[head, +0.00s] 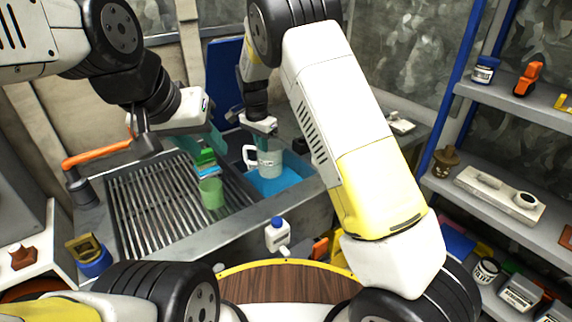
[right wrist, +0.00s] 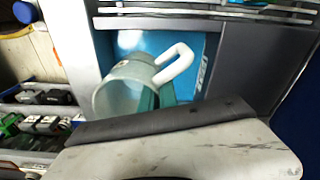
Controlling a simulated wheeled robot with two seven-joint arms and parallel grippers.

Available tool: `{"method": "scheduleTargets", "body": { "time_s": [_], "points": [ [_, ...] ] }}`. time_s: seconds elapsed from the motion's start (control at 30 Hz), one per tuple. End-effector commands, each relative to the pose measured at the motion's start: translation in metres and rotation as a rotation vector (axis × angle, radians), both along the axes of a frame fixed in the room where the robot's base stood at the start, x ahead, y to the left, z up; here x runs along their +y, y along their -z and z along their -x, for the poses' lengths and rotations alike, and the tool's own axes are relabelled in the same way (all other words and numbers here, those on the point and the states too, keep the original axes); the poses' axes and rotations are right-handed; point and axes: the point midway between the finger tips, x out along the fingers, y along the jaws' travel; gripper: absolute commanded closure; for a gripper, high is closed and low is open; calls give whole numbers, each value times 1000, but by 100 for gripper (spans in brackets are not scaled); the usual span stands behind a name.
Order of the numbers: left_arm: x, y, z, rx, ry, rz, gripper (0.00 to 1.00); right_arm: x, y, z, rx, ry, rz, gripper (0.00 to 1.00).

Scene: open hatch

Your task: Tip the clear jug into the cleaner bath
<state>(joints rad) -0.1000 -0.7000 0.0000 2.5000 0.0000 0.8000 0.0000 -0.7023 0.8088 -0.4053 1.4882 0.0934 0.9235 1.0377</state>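The clear jug (head: 271,163), pale with a white handle on its left side, is over the cleaner bath (head: 268,186), a basin of bright blue liquid. The jug looks roughly upright in the head view. My right gripper (head: 262,142) is at the jug's top, its teal fingers against the jug. The right wrist view shows the jug (right wrist: 120,95) and handle between and beside the fingers (right wrist: 157,98), with the blue bath (right wrist: 200,47) behind. My left gripper (head: 214,141) hangs over the slatted rack; its finger gap is not clear.
A green cup (head: 210,192) stands on the slatted rack (head: 150,205), with a green item (head: 206,158) just behind it. A white bottle with a blue cap (head: 277,235) stands in front of the bath. Shelves (head: 500,205) stand at the right. An orange-handled lever (head: 95,155) is at the left.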

Motion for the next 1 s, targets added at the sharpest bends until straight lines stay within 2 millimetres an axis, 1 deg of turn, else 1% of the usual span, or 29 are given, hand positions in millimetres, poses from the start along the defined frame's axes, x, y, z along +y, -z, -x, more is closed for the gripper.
{"method": "scheduleTargets", "body": {
  "time_s": [0.33, 0.7, 1.0],
  "points": [
    [0, 0, 0, 0, 0, 0, 64, 0, -2, 0, 0, 0, -1, 100],
    [0, 0, 0, 0, 0, 0, 64, 0, -29, 0, 0, 0, -3, 100],
    [0, 0, 0, 0, 0, 0, 64, 0, -30, 0, 1, 0, -2, 100]
  ]
}}
